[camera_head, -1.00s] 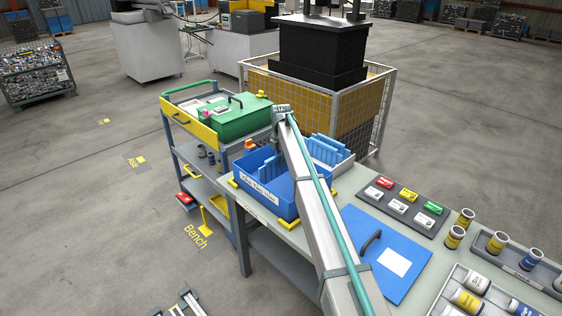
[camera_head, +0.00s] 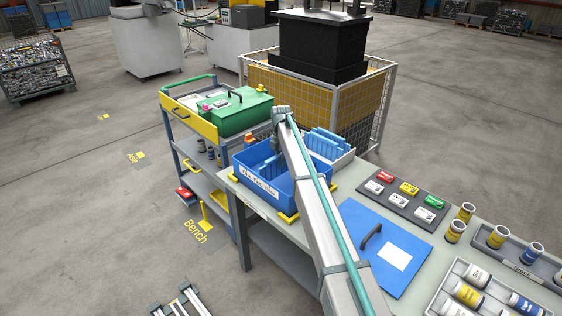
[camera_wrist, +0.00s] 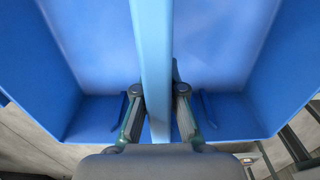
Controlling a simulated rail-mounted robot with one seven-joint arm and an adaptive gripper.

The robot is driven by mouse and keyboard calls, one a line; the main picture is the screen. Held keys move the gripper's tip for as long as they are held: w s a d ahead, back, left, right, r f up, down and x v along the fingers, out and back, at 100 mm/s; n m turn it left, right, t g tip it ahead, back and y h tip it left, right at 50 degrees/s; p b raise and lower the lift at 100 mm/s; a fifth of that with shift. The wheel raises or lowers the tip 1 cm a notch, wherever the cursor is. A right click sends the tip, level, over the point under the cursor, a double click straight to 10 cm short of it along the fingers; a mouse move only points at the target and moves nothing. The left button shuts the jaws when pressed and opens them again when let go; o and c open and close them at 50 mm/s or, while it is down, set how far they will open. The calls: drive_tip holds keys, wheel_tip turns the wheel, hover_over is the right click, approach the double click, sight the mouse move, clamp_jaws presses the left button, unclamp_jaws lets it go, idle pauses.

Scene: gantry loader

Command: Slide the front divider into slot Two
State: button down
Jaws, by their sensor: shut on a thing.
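My gripper (camera_wrist: 159,90) is shut on a light blue divider (camera_wrist: 152,45), one finger on each side of it. In the wrist view the divider runs upright through the middle, over the blue crate's floor (camera_wrist: 90,40). Short ribs stand at the near wall on both sides of the fingers. In the head view the blue crate (camera_head: 285,202) sits on the bench with a white label on its front wall; the label is too small to read surely. Blue dividers show inside it. The arm hides the crate's right part, so how deep the held divider sits cannot be told.
A white tray (camera_head: 343,162) with blue dividers stands behind the crate. A green case (camera_head: 235,112) lies on the cart at left. A blue panel with a handle (camera_head: 365,268), a dark tray of coloured boxes (camera_head: 392,212) and several jars lie on the right of the bench.

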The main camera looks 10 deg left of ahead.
sight(281, 174)
drive_tip(key=shift+f+b, duration=0.65)
drive_tip(key=shift+f, duration=1.6)
unclamp_jaws()
drive_tip(key=shift+r+p, duration=1.4)
drive_tip(key=shift+r, duration=2.1)
